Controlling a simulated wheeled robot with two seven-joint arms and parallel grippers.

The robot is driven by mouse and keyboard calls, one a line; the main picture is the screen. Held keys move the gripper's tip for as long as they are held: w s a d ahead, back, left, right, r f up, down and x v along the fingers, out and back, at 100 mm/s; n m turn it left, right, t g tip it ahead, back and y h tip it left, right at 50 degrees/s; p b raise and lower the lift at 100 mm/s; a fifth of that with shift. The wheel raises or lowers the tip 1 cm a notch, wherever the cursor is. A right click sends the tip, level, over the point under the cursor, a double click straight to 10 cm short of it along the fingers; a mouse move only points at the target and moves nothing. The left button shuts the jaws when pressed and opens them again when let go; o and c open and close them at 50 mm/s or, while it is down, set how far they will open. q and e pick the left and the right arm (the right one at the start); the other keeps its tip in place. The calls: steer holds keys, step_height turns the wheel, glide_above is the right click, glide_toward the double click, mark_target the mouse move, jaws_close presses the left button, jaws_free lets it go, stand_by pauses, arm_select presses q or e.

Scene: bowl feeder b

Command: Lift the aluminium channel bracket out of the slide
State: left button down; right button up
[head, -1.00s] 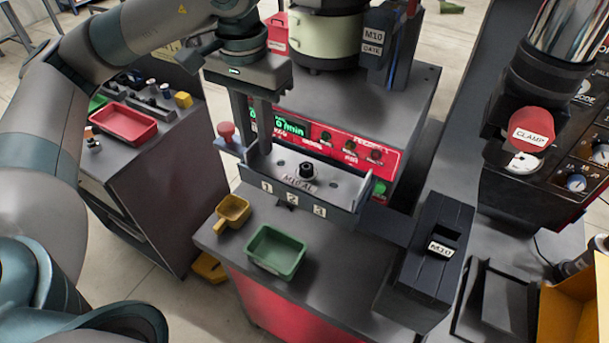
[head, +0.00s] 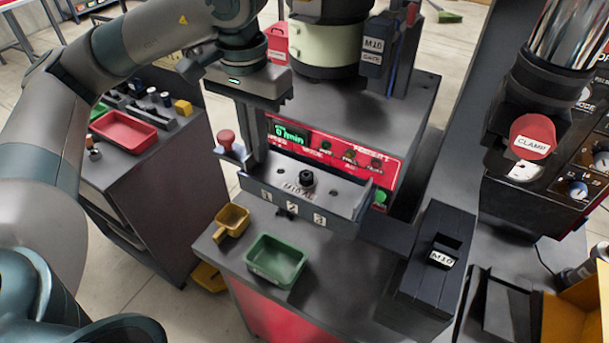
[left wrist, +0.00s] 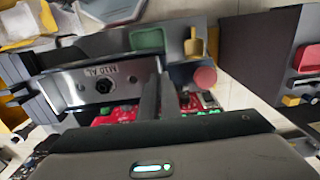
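The aluminium channel bracket (head: 290,188), a pale metal piece marked M10 AL with a black knob-like part on it, lies in the dark slide (head: 335,222) on the feeder. It also shows in the left wrist view (left wrist: 82,84). My left gripper (head: 255,160) points down at the slide's left end, beside the red knob. In the left wrist view its two fingers (left wrist: 160,90) are close together at the bracket's end. Whether they pinch the bracket's edge or only stand beside it is hidden. My right gripper is in neither view.
A yellow scoop (head: 231,221) and a green tray (head: 277,261) sit in front of the slide. A dark M10 block (head: 437,260) stands to the right. The bowl (head: 325,50) rises behind. A red tray (head: 124,129) is on the left cabinet.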

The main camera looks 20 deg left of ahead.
arm_select(q)
steer(key=shift+r, duration=0.15)
steer(key=shift+r+p, duration=0.6)
steer(key=shift+r, duration=1.2)
